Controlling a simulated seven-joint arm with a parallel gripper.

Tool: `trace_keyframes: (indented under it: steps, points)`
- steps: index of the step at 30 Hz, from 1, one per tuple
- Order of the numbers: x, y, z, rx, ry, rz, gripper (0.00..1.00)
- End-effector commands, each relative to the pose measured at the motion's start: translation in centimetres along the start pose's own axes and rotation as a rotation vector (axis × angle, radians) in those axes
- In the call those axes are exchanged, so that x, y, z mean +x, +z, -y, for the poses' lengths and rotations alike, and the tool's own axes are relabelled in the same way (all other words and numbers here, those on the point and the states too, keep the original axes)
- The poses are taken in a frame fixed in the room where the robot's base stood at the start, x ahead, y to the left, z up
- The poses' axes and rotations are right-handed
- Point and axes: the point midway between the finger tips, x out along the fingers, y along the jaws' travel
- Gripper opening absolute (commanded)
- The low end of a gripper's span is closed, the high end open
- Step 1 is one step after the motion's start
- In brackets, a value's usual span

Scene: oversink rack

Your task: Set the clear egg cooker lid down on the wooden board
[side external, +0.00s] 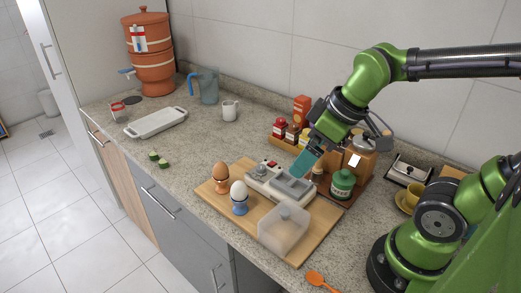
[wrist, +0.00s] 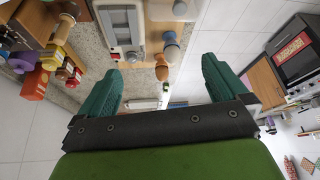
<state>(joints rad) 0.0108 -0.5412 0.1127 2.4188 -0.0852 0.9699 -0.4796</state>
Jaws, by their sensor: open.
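The clear egg cooker lid (side external: 284,234), a translucent box shape with a small knob, sits upright on the front right part of the wooden board (side external: 242,220). It stands apart from and in front of the grey egg cooker (side external: 262,188), which is uncovered on the board. My gripper (side external: 303,165) is open and empty, above the back of the cooker and away from the lid. In the wrist view, my gripper's green fingers (wrist: 161,62) are spread wide, with the cooker (wrist: 121,20) beyond them.
Two eggs in cups, one orange (side external: 221,185) and one blue (side external: 239,205), stand left of the cooker. A green jar (side external: 343,184) and a spice rack (side external: 290,138) crowd the back. An orange spoon (side external: 320,281) lies near the front edge. The counter's left middle is mostly clear.

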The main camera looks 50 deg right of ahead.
Motion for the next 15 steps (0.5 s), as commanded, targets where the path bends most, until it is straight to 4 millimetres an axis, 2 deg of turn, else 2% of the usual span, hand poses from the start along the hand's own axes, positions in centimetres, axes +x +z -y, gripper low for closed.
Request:
trace_keyframes:
  steps: [1,3,6,9,15]
  points:
    - [-1.0,0.1,-0.3,0.144,-0.007,-0.060,1.00]
    - [-2.0,0.2,-0.7,0.318,-0.026,-0.121,1.00]
    - [-2.9,0.3,-1.0,0.488,-0.056,-0.175,1.00]
    - [-3.2,0.4,-1.2,0.572,-0.073,-0.199,1.00]
    - [-3.2,0.4,-1.2,0.591,-0.076,-0.201,1.00]
